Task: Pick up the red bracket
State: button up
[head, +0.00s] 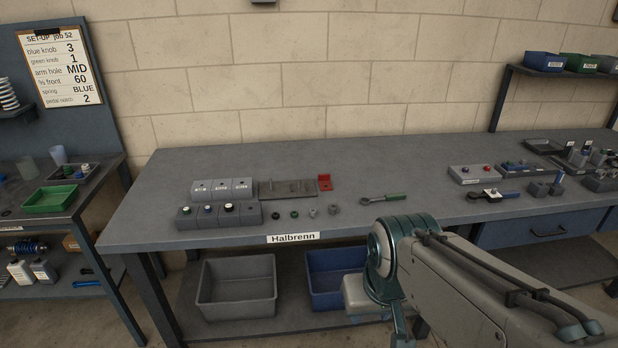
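My arm shows at the lower right, in front of the bench and well apart from the bracket. Its gripper end is not to be seen.
Grey blocks (222,189) stand left of the plate, with several small rings and nuts (294,214) in front. A green-handled ratchet (384,197) lies to the right. Bins (236,312) stand below. Bare bench lies behind the bracket.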

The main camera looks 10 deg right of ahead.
aim_at(324, 183)
jog(key=z, duration=0.15)
jog(key=i, duration=1.55)
jog(key=u, duration=0.7)
